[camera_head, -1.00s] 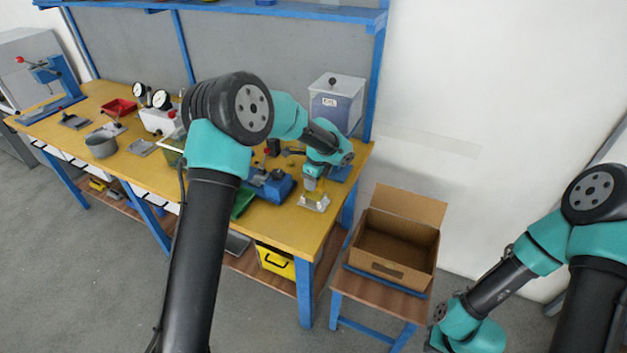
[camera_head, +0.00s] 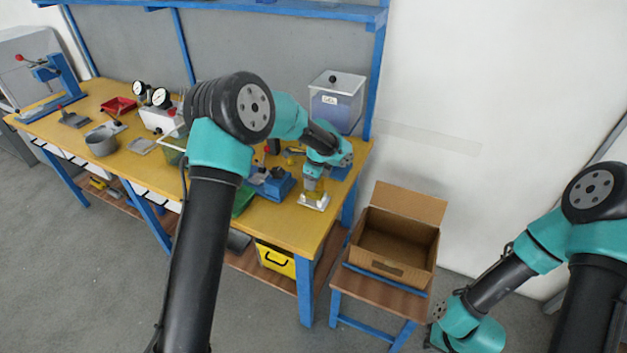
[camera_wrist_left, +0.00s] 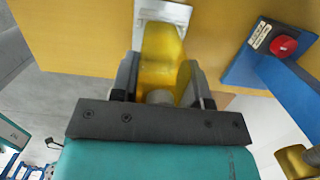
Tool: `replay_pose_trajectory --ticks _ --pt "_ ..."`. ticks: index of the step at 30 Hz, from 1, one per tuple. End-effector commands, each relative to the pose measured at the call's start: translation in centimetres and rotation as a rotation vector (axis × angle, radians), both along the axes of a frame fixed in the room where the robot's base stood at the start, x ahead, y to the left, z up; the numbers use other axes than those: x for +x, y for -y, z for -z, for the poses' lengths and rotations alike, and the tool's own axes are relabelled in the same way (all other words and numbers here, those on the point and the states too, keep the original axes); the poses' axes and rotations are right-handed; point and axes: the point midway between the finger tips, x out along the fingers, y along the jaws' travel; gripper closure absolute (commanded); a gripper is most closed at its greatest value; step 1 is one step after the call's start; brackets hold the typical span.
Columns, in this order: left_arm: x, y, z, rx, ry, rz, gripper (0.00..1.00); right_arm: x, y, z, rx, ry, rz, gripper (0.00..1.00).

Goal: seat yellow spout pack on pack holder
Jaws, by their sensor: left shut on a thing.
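The yellow spout pack (camera_wrist_left: 162,52) is between the fingers of my left gripper (camera_wrist_left: 160,85) in the left wrist view, and the gripper is shut on it. In the head view my left gripper (camera_head: 313,184) is low over the right end of the bench. The pale metal pack holder (camera_head: 314,202) lies directly below it on the bench top, and its plate (camera_wrist_left: 163,11) shows past the pack's far end in the wrist view. I cannot tell whether the pack touches the holder. My right arm is at the lower right, with its gripper out of sight.
A blue device with a red button (camera_wrist_left: 284,46) stands beside the holder. A blue fixture (camera_head: 276,186) is to the left on the bench. A lidded bin (camera_head: 337,103) stands behind. An open cardboard box (camera_head: 398,240) sits on a stool to the right.

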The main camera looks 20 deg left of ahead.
Motion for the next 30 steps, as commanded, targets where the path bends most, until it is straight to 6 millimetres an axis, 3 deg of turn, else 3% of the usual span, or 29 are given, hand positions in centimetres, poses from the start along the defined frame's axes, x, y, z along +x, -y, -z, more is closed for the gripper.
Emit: replay_pose_trajectory --ticks 28,29,30 --pt "0.0 0.01 0.83 0.0 -0.001 0.0 0.81 0.0 0.0 0.0 0.0 0.0 0.0 1.0" --pt "0.0 0.01 0.83 0.0 -0.001 0.0 0.55 0.0 0.0 0.0 0.0 0.0 0.0 1.0" --pt "0.0 0.01 0.83 0.0 -0.001 0.0 0.51 0.0 0.0 0.0 0.0 0.0 0.0 1.0"
